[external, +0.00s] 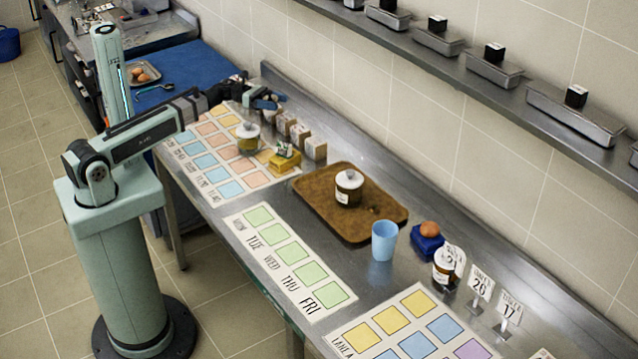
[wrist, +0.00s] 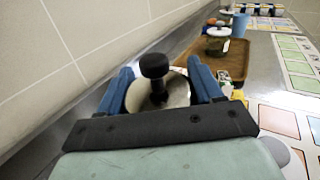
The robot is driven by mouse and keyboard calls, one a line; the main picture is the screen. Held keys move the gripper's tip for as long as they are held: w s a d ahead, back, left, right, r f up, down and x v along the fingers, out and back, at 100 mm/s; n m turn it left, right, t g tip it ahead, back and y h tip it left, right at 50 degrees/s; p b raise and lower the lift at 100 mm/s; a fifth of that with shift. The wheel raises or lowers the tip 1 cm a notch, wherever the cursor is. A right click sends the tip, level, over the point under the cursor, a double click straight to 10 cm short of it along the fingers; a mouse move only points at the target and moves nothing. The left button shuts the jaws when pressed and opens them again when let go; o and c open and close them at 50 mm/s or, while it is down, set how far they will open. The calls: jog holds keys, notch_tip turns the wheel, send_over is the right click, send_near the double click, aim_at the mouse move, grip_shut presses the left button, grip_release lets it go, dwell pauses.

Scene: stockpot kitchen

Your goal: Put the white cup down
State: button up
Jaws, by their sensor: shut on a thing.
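My gripper (external: 264,99) is at the far end of the steel counter, near the wall, with its blue fingers low over the counter. In the wrist view my gripper (wrist: 163,88) is shut on a round, pale metallic-topped thing (wrist: 180,91) with a black knob. Its body is hidden below its top, so I cannot tell whether it is the white cup or whether it touches the counter. A light blue cup (external: 384,241) stands upright on the counter, well apart from my gripper.
A white-lidded jar (external: 247,132) stands on the calendar sheet (external: 232,188) near my gripper. Beside it are a yellow block (external: 285,160) and small wooden blocks (external: 300,133). A brown tray (external: 325,207) holds another jar (external: 348,188). The wall runs close behind.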

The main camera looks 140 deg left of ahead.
jog(key=s+d+f, duration=0.1)
jog(key=s+d, duration=0.1)
jog(key=s, duration=0.6)
jog(key=shift+d+f, duration=0.2)
jog(key=shift+f, duration=4.8)
jog(key=shift+f, duration=0.1)
jog(key=o, duration=1.1)
jog(key=shift+o, duration=0.2)
jog(key=shift+s+d, duration=0.15)
jog(key=shift+s, duration=0.1)
jog(key=v, duration=1.1)
jog(key=shift+s, duration=0.25)
